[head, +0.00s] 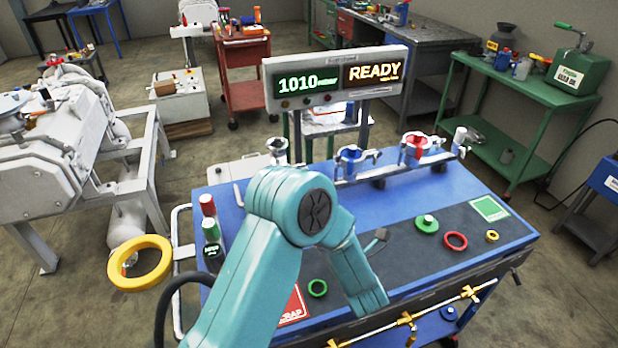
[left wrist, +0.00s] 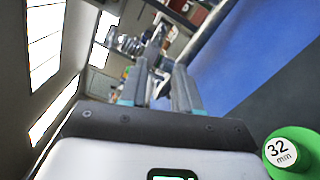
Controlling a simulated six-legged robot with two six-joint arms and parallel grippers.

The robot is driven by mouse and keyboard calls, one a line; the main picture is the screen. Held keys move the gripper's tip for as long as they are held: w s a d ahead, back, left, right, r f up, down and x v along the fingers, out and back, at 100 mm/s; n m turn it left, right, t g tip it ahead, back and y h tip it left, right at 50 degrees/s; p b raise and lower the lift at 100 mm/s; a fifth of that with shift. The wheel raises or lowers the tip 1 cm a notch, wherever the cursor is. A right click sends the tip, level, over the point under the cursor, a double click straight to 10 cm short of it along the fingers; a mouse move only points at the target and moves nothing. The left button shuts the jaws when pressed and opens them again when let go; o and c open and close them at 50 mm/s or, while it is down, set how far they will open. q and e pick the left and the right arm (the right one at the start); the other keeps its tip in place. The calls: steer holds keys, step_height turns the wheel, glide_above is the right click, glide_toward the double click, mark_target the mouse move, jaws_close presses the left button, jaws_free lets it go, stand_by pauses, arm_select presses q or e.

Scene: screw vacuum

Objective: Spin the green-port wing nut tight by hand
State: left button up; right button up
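I cannot make out a green-port wing nut. Clamped ports stand at the back of the blue bench: one with blue (head: 351,156), one with red (head: 418,147), and a bare metal flange (head: 277,149) at left. A green 32 mm piece (head: 427,223) lies on the dark mat; it also shows close up in the left wrist view (left wrist: 288,152). My teal left arm crosses the bench and hides part of it. My left gripper (left wrist: 161,85) has its two grey fingers apart with nothing seen between them. My right gripper is not in view.
A display (head: 335,77) reading 1010 and READY stands behind the bench (head: 400,196).

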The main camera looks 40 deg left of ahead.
arm_select(q)
steer(key=p+x, duration=0.3)
steer(key=x, duration=1.1)
steer(key=shift+f, duration=0.15)
jaws_close()
